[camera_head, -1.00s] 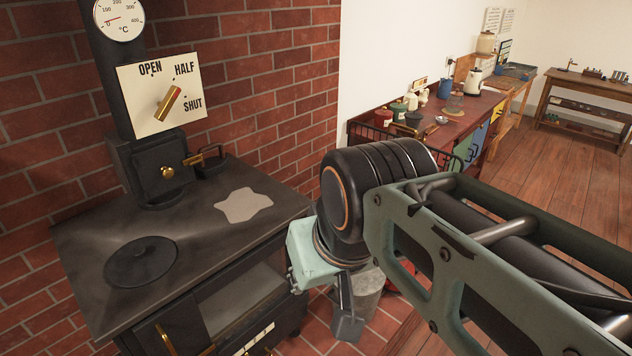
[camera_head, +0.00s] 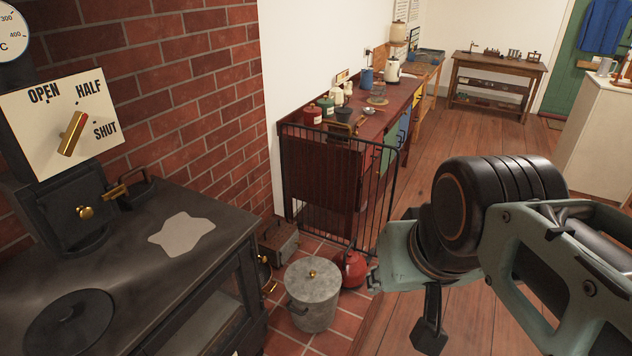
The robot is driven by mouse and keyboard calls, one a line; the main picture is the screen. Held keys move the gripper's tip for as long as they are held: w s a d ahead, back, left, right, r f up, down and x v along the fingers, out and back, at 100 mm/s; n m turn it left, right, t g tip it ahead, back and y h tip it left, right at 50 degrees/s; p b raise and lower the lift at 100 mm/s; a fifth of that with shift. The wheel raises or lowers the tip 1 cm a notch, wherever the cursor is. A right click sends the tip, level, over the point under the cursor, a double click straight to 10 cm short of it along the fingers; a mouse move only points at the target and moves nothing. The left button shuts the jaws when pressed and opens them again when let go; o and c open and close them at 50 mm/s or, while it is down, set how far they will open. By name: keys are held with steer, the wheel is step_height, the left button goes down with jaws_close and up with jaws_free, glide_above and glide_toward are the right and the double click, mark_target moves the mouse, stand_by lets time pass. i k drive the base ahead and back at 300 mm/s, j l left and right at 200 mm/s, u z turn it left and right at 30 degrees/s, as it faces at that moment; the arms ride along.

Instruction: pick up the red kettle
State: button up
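The red kettle (camera_head: 350,270) sits on the red tiled floor in the head view, just right of a grey lidded metal bin and in front of a black wire guard. The bin covers part of its left side. My gripper (camera_head: 430,335) hangs to the right of the kettle and nearer to me, with a dark finger part pointing down. I cannot tell whether its fingers are open or shut. Nothing is seen held in it.
The metal bin (camera_head: 314,297) stands close against the kettle's left. The black guard (camera_head: 335,190) rises behind it. A black stove (camera_head: 130,270) fills the left. Wooden floor (camera_head: 440,160) lies open to the right. A long red-brown counter (camera_head: 365,120) holds pots and jars.

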mark_target(353, 266)
steer(key=z, duration=0.15)
steer(key=i+l+u, duration=0.1)
steer(key=u, duration=0.6)
steer(key=i+l+u, duration=0.1)
steer(key=l+u, duration=0.15)
steer(key=l, duration=0.15)
steer(key=l+u, duration=0.25)
steer(key=l, duration=0.15)
steer(key=i+l+u, duration=0.1)
steer(key=l+u, duration=0.2)
steer(key=l, duration=0.5)
steer(key=l+u, duration=0.1)
steer(key=l, duration=1.35)
steer(key=k+l+u, duration=0.1)
steer(key=l, duration=1.3)
